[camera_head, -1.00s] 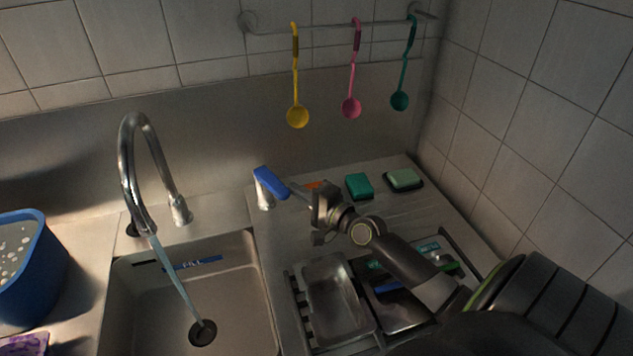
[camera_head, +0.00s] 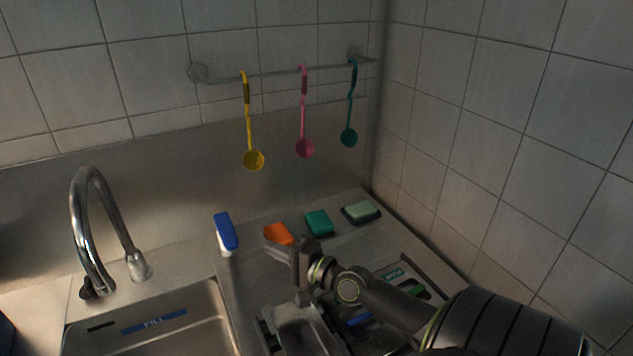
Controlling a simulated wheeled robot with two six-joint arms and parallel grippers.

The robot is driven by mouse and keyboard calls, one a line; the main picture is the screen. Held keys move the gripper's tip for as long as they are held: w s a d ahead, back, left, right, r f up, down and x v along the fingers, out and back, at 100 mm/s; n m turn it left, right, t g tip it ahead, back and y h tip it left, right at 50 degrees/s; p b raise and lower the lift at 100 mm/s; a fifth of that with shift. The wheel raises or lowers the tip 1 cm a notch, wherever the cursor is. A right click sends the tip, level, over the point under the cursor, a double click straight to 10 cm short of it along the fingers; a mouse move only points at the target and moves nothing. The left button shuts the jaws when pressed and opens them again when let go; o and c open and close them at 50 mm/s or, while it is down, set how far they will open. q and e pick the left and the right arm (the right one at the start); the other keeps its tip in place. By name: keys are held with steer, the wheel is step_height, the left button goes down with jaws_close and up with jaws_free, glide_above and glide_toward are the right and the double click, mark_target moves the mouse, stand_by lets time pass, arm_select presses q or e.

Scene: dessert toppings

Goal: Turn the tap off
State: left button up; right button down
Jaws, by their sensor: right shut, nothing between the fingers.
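The chrome gooseneck tap (camera_head: 88,220) stands at the left behind the sink (camera_head: 205,318). No water stream shows below its spout. A lever with a blue handle (camera_head: 227,231) on a pale post stands to the right of the tap, its handle raised steeply. My right gripper (camera_head: 275,238) is shut and empty, to the right of the lever and apart from it in the picture, overlapping the front of an orange block. My left gripper is not in view.
An orange block (camera_head: 279,234), a teal block (camera_head: 320,223) and a pale green block on a dark dish (camera_head: 361,211) lie along the back counter. A metal tray (camera_head: 300,330) sits below my right gripper. Yellow, pink and green ladles hang from a wall rail (camera_head: 275,73).

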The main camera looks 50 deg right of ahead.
steer(key=b+v, duration=0.2)
steer(key=v, duration=0.8)
steer(key=shift+f, duration=0.2)
steer(key=shift+s+d+r, duration=0.1)
steer(key=shift+s+d, duration=0.05)
steer(key=shift+s, duration=0.55)
